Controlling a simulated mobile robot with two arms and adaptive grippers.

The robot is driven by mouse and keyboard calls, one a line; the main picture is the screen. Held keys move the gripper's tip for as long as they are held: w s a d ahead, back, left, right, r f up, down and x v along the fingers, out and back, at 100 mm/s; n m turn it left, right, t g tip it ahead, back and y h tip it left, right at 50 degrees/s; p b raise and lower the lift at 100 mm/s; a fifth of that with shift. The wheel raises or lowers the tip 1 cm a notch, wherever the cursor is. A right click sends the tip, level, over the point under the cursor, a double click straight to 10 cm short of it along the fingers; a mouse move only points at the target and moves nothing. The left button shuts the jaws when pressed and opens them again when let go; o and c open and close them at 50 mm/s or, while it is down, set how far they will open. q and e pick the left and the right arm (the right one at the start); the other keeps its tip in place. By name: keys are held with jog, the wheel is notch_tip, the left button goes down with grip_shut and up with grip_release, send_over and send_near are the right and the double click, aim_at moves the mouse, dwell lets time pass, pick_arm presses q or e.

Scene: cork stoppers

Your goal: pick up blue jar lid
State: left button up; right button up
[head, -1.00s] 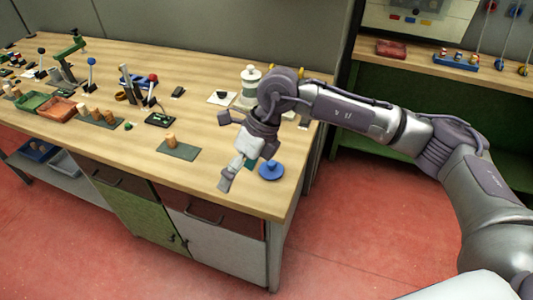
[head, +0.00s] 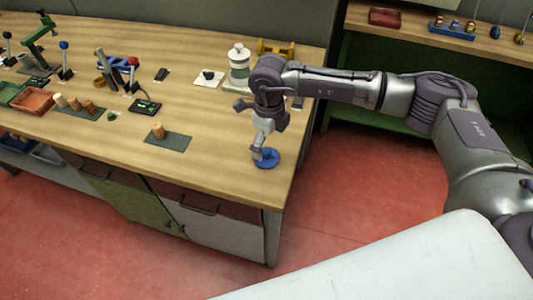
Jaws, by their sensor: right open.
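The blue jar lid (head: 267,162) lies flat on the wooden workbench (head: 215,180), near its right front corner. It is a round disc with a raised middle. My right gripper (head: 261,154) is open and points down at the lid, with its fingers at the lid's raised middle. The fingers cover part of the lid, and I cannot tell whether they touch it. My left gripper is out of view.
A dark mat with a cork stopper (head: 158,131) lies left of the lid. A white and green jar (head: 239,65) stands behind. Cork stoppers, levers and a red tray (head: 32,100) fill the left side. Bare wood surrounds the lid.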

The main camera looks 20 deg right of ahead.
aim_at(267, 151)
jog(key=f, duration=0.1)
jog(key=f+p, duration=0.1)
jog(key=f, duration=0.1)
jog(key=shift+a+f, duration=0.3)
jog(key=shift+a, duration=0.05)
jog(key=shift+f+p, duration=0.3)
jog(key=shift+f, duration=0.15)
jog(key=c, duration=0.6)
jog(key=shift+s, duration=0.15)
jog(key=c, duration=0.8)
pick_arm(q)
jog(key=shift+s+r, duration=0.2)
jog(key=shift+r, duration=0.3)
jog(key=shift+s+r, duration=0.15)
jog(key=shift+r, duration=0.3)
pick_arm(e)
jog(key=shift+s, duration=0.1)
jog(key=c, duration=0.5)
